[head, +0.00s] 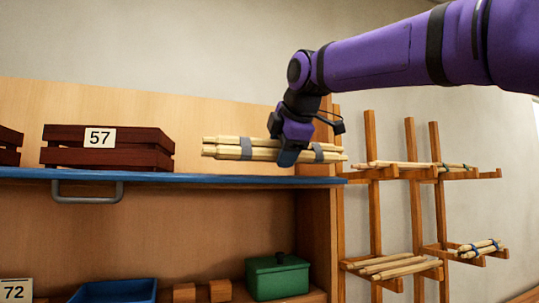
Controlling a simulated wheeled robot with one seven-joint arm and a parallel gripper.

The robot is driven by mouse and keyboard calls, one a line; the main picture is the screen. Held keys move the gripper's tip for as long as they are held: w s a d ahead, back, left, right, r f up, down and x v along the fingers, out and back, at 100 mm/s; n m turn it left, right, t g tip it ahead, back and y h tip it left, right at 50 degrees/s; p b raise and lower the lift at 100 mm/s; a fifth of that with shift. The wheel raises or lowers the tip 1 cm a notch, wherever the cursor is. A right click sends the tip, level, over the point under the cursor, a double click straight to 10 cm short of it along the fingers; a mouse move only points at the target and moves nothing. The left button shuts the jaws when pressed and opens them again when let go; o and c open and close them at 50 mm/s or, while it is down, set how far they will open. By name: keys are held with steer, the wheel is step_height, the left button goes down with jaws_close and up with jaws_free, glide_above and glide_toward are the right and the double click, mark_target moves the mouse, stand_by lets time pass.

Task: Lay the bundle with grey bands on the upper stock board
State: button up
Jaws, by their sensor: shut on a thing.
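The bundle with grey bands (220,148) is made of pale sticks with two grey bands. My gripper (288,157) is shut on it near the middle, between the bands, and hides part of it. The bundle lies roughly level, lengthwise along the blue-edged upper board (225,179), and appears slightly above its front edge. I cannot tell whether it touches the board. Its right end reaches past the wooden side panel toward the rack.
A dark red crate marked 57 (105,158) stands on the board, left of the bundle. Below are a green box (278,279) and a blue tray (115,292).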

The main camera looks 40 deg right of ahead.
steer(key=shift+w+d, duration=0.95)
steer(key=shift+w, duration=2.4)
steer(key=shift+w+d, duration=0.95)
steer(key=shift+w, duration=2.35)
steer(key=shift+w+d, duration=0.95)
steer(key=shift+w, duration=2.4)
steer(key=shift+f, duration=2.05)
steer(key=o, duration=0.9)
steer(key=shift+s+a+r, duration=0.1)
steer(key=shift+s+r, duration=0.25)
steer(key=shift+r, duration=0.1)
steer(key=shift+o, duration=1)
steer(key=v, duration=1.1)
steer(key=shift+w+r, duration=0.25)
steer(key=shift+r, duration=0.05)
